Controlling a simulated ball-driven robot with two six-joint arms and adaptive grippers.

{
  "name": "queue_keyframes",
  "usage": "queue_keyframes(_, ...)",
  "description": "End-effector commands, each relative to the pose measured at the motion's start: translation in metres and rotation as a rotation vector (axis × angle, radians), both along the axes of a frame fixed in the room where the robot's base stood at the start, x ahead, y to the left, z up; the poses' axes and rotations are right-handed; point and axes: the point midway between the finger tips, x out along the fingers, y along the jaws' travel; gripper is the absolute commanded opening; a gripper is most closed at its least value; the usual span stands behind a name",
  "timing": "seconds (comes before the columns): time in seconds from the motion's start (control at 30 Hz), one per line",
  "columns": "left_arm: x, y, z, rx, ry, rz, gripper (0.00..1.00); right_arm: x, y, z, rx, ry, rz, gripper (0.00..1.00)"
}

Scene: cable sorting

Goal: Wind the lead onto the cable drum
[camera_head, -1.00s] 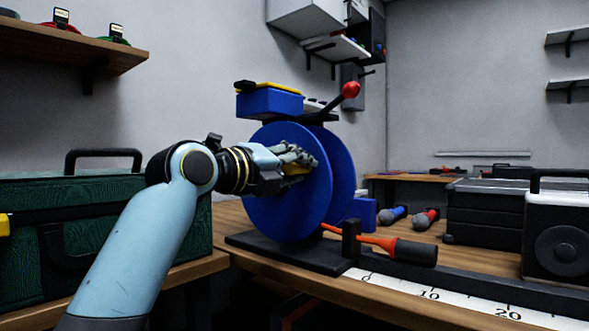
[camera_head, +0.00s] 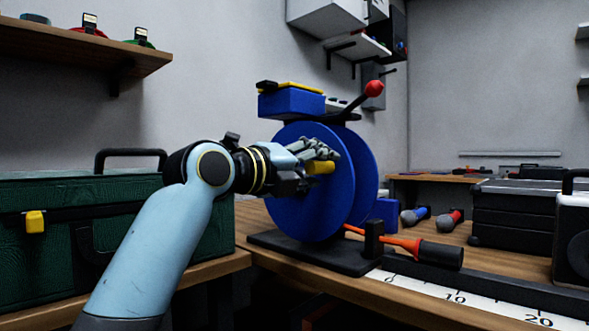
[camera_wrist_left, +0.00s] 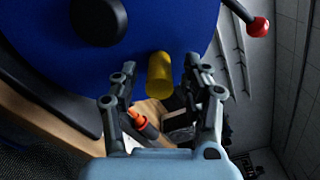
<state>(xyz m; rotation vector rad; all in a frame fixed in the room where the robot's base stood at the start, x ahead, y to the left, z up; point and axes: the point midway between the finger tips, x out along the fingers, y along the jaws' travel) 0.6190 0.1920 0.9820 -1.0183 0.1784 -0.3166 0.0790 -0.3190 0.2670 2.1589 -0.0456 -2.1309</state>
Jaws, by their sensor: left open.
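The blue cable drum (camera_head: 300,215) stands upright on a black base (camera_head: 300,252) on the bench. A yellow crank knob (camera_head: 321,167) sticks out of its near face and also shows in the left wrist view (camera_wrist_left: 160,78). My left gripper (camera_head: 314,170) is open at the knob. In the left wrist view the knob lies between its two fingers, nearer the right one, and no grip on it shows. The orange lead (camera_head: 354,230) runs from low behind the drum past a black post to a black-and-orange connector (camera_head: 436,254). My right gripper is out of view.
A red-tipped lever (camera_head: 373,89) and a blue block (camera_head: 291,102) sit above the drum. A measuring strip (camera_head: 480,303) lies along the front edge. A green bag (camera_head: 150,230) is left.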

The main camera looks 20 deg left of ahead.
Motion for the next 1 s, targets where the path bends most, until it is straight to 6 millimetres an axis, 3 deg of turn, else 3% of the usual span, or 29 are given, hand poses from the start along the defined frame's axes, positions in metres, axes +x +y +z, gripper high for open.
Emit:
queue_keyframes(0.2,-0.047,0.017,-0.002,0.012,0.001,-0.001,0.48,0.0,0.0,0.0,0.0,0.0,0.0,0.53)
queue_keyframes(0.4,-0.081,0.03,-0.002,0.009,0.002,0.001,0.48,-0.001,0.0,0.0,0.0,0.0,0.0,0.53)
queue_keyframes(0.67,-0.1,0.036,-0.001,0.003,0.001,-0.001,0.48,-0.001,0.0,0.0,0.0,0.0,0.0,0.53)
queue_keyframes(1.0,-0.102,0.036,0.0,0.0,0.0,-0.002,0.48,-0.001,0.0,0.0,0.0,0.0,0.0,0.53)
